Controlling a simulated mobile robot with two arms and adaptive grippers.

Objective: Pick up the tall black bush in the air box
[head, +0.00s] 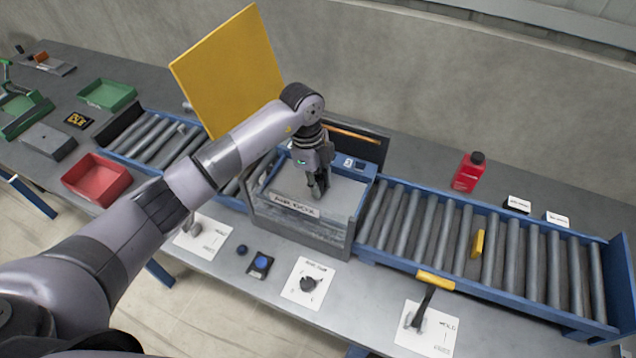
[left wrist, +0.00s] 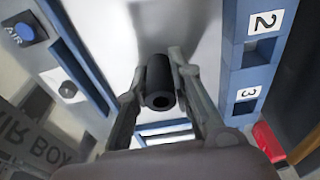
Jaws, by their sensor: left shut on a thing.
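The air box (head: 296,208) is a grey box with a label on its front, set in the middle of the roller conveyor. My left gripper (head: 317,190) reaches down into it from above. In the left wrist view the gripper (left wrist: 160,92) is shut on a black bush (left wrist: 160,82), a dark cylinder with a hole in its end. The bush is between the two fingertips over the pale box floor. In the head view the bush is mostly hidden by the fingers. I cannot tell whether it touches the floor. My right gripper is not in view.
Blue holders numbered 2 (left wrist: 262,22) and 3 (left wrist: 247,93) line one side of the box. A large yellow panel (head: 228,70) stands behind my arm. A red bottle (head: 468,172) stands behind the right rollers. A lever with a yellow handle (head: 436,281) is at the front.

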